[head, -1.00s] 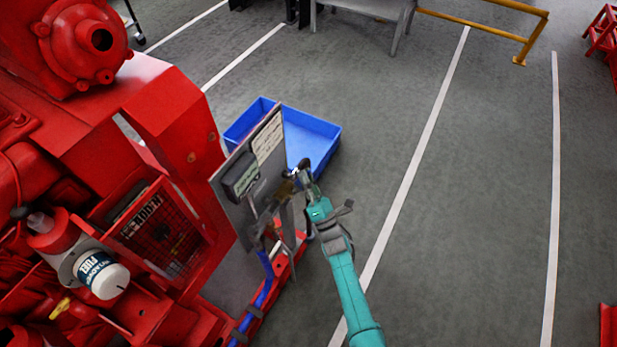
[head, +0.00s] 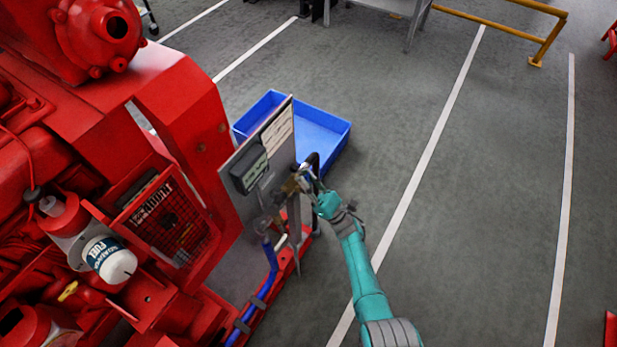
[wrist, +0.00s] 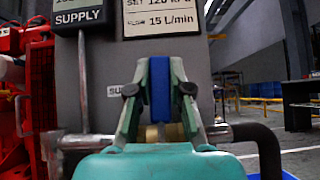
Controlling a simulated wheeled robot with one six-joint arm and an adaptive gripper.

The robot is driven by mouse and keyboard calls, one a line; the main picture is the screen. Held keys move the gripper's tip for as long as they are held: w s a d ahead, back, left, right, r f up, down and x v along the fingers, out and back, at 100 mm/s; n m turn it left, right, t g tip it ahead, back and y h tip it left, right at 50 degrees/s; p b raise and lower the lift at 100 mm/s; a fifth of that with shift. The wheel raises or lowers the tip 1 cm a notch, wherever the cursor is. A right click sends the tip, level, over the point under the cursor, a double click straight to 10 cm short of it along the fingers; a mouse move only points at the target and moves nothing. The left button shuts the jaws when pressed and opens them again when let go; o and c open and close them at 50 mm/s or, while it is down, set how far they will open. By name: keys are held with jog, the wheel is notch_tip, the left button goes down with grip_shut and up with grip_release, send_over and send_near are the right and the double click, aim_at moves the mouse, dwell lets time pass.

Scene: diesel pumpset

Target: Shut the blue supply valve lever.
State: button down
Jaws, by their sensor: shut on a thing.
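The blue supply valve lever (wrist: 160,88) stands upright in the middle of the wrist view, above a brass valve body (wrist: 164,133) on a horizontal pipe. My gripper (wrist: 163,66) is shut on the lever, with one green finger on each side. The lower part of the valve is hidden behind my gripper. In the head view my gripper (head: 313,187) is at the right edge of the grey panel (head: 236,222), beside brass fittings (head: 290,186). The lever cannot be made out clearly there.
A gauge box marked SUPPLY (wrist: 80,18) and a label plate (wrist: 163,18) are on the panel. A black hose (wrist: 262,142) curves down at the right. The red pumpset (head: 185,110) fills the left. A blue tray (head: 335,133) lies behind the panel.

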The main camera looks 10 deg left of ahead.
jog(key=shift+s, duration=0.1)
dwell(0.3)
jog(key=c, duration=1)
grip_release()
jog(key=shift+c, duration=0.2)
jog(key=v, duration=0.7)
jog(key=shift+d+f, duration=0.15)
jog(key=shift+f, duration=0.05)
jog(key=shift+f, duration=0.1)
